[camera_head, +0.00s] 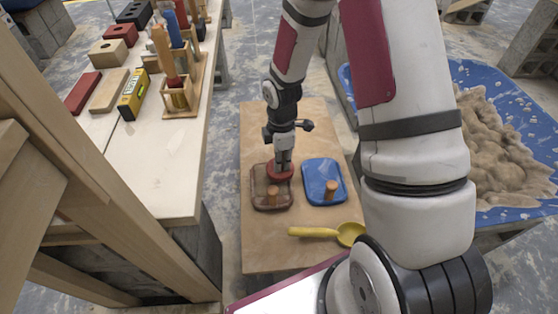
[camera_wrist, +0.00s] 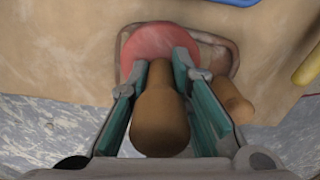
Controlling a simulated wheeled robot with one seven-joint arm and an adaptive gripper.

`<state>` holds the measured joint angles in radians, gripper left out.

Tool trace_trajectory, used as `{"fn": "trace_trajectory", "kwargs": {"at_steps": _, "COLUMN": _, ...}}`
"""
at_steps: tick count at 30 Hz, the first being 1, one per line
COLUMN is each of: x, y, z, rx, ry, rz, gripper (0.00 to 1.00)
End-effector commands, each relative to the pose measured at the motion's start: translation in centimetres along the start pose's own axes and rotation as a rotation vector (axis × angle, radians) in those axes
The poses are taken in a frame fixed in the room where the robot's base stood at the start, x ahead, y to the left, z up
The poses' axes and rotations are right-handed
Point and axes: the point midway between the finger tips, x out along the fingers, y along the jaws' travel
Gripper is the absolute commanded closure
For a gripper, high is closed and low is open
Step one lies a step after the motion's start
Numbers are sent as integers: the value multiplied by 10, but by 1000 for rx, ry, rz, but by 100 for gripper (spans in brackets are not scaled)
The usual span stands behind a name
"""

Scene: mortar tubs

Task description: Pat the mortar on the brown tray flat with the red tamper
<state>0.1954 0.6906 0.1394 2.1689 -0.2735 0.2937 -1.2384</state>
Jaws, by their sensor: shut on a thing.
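The brown tray (camera_head: 262,201) lies on the wooden board, left of the blue tray. My gripper (camera_head: 283,165) points down over the tray's upper right part. In the wrist view my gripper (camera_wrist: 170,75) is shut on the wooden handle (camera_wrist: 160,115) of the red tamper, between its two fingers. The red disc of the tamper (camera_head: 280,173) is over the brown tray; it also shows in the wrist view (camera_wrist: 140,47). I cannot tell whether the disc touches the mortar, which the disc and gripper largely hide. A wooden peg (camera_head: 272,195) stands at the brown tray's near side.
The blue tray (camera_head: 322,178) with its own wooden peg sits close on the right. A yellow scoop (camera_head: 330,232) lies nearer on the board (camera_head: 270,250). A bench with bricks and tools stands left.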

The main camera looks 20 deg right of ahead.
Motion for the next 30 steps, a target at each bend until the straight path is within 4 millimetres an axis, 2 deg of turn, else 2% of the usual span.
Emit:
{"fn": "trace_trajectory", "kwargs": {"at_steps": 10, "x": 2, "y": 0, "z": 0, "rx": 0, "ry": 0, "rz": 1, "gripper": 100}}
{"fn": "trace_trajectory", "kwargs": {"at_steps": 21, "x": 19, "y": 0, "z": 0, "rx": 0, "ry": 0, "rz": 2, "gripper": 100}}
{"fn": "trace_trajectory", "kwargs": {"at_steps": 30, "x": 12, "y": 0, "z": 0, "rx": 0, "ry": 0, "rz": 0, "gripper": 100}}
